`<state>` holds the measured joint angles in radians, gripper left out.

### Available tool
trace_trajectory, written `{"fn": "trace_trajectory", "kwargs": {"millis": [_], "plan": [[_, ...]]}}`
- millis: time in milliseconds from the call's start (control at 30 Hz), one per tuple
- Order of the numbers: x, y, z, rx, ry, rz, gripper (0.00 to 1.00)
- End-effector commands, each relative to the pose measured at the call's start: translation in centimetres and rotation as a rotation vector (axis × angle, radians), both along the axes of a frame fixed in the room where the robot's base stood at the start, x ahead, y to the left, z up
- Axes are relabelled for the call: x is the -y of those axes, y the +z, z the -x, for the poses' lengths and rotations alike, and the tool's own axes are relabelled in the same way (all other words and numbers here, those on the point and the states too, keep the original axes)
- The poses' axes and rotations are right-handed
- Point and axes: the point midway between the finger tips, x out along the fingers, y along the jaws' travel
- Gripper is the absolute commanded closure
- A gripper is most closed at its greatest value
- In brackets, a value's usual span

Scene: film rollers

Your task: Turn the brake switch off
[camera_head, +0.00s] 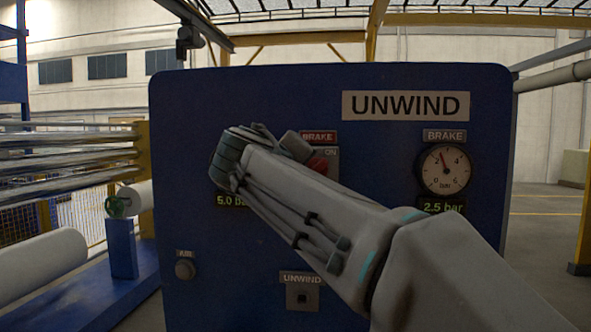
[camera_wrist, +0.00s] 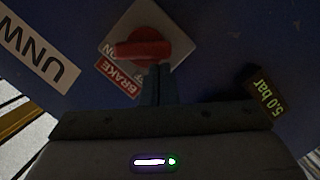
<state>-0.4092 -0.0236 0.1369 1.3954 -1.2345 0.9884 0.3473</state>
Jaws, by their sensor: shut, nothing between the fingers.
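The brake switch is a red knob (camera_head: 318,164) on a grey plate (camera_head: 333,158) under a red BRAKE label (camera_head: 319,137), partly hidden by my arm in the head view. In the wrist view the red knob (camera_wrist: 140,50) has its bar lying across the plate (camera_wrist: 150,18), one end near the word ON. My gripper (camera_wrist: 158,70) is shut and empty, its fingertips at the knob's lower right edge in the wrist view. I cannot tell whether they touch it. In the head view my fingers are mostly hidden by my own wrist.
The blue panel (camera_head: 400,275) carries an UNWIND sign (camera_head: 408,106), a BRAKE gauge (camera_head: 444,169) over a 2.5 bar readout (camera_head: 442,206), an AIR knob (camera_head: 185,269) and a lower UNWIND socket (camera_head: 302,296). A 5.0 bar readout (camera_wrist: 266,98) is beside my gripper. Metal rollers (camera_head: 70,150) stand left.

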Motion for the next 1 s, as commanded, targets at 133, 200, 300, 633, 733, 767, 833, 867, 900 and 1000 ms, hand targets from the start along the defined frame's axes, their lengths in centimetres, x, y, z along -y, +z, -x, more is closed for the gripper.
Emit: {"fn": "trace_trajectory", "kwargs": {"millis": [133, 200, 300, 633, 733, 767, 833, 867, 900, 1000], "plan": [[-0.04, -0.14, -0.01, -0.004, 0.000, 0.023, 1.00], [-0.05, -0.18, -0.01, -0.007, 0.000, 0.036, 1.00], [-0.07, -0.24, -0.02, -0.010, 0.001, 0.056, 1.00], [-0.11, -0.53, -0.03, -0.025, 0.000, 0.127, 1.00], [-0.10, -0.61, -0.03, -0.029, 0.000, 0.152, 1.00], [-0.09, -0.65, -0.02, -0.031, 0.000, 0.160, 1.00], [-0.09, -0.73, -0.03, -0.036, -0.001, 0.179, 1.00], [-0.09, -0.79, -0.04, -0.037, -0.001, 0.188, 1.00], [-0.10, -0.88, -0.04, -0.041, -0.001, 0.203, 1.00], [-0.09, -1.06, -0.04, -0.050, -0.001, 0.248, 1.00]]}}
